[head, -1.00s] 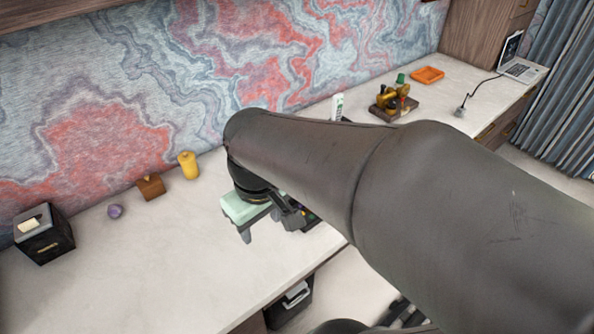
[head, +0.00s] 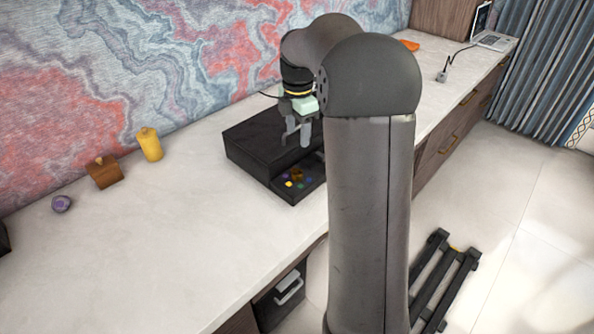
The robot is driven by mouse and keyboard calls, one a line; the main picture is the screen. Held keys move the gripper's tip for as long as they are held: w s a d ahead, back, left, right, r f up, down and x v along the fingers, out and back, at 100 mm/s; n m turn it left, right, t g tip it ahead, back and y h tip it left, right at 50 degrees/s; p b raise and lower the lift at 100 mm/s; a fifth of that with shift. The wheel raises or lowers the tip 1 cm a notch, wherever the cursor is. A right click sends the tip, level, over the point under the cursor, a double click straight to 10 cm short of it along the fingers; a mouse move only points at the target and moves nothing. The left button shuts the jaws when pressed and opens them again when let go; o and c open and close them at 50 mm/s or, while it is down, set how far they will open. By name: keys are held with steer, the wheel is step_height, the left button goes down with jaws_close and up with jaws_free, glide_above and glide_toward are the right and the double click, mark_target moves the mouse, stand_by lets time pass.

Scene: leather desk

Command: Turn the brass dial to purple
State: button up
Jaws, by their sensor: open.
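The black device (head: 255,143) stands on the pale desk near the middle of the head view. The small brass dial (head: 297,173) sits on its low front panel, with coloured marks around it. A yellow mark (head: 289,184) is the clearest, at the dial's front left; the other marks are small, and which way the dial points is too small to tell. My gripper (head: 298,141) is open and empty, pointing down above the panel, a little above and behind the dial in the picture and apart from it. My arm hides the right part of the device.
On the left of the desk stand a yellow cylinder (head: 150,145), a brown wooden block (head: 104,173) and a purple round object (head: 61,204). An orange tray (head: 409,45) and a laptop (head: 496,40) are at the far right. The desk's left front is clear.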

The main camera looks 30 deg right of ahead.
mark_target(298, 172)
step_height(298, 172, down, 13)
steer(key=shift+f, duration=0.1)
stand_by(0.3)
steer(key=c, duration=1)
